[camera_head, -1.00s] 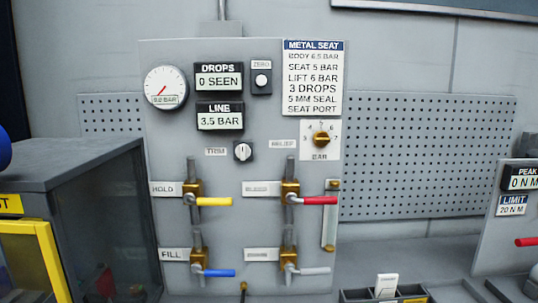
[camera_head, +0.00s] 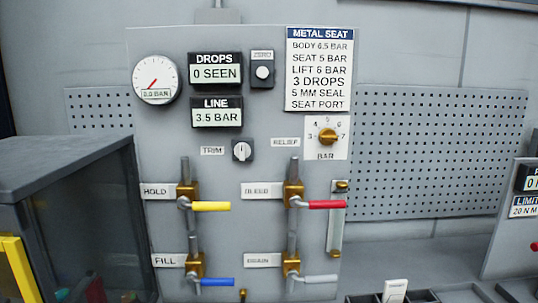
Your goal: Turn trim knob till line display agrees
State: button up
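The line display (camera_head: 216,113) reads 3.5 BAR and sits just above the knob. The metal seat card (camera_head: 319,68) at the panel's upper right lists body 6.5 bar, seat 5 bar, lift 6 bar, 3 drops, 5 mm seal and seat port. My gripper is not in view.
A round gauge (camera_head: 157,80) reads 0.0 BAR. The drops display (camera_head: 215,71) reads 0 SEEN. A brass relief knob (camera_head: 327,136) is right of the trim knob. Yellow (camera_head: 211,206), red (camera_head: 326,204), blue (camera_head: 218,282) and grey (camera_head: 320,279) valve handles stick out below.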

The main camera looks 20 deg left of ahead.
aim_at(242, 150)
jog(key=z, duration=0.2)
jog(key=k, duration=1.05)
jog(key=u, duration=1.3)
jog(key=i, duration=1)
jog(key=u, duration=0.1)
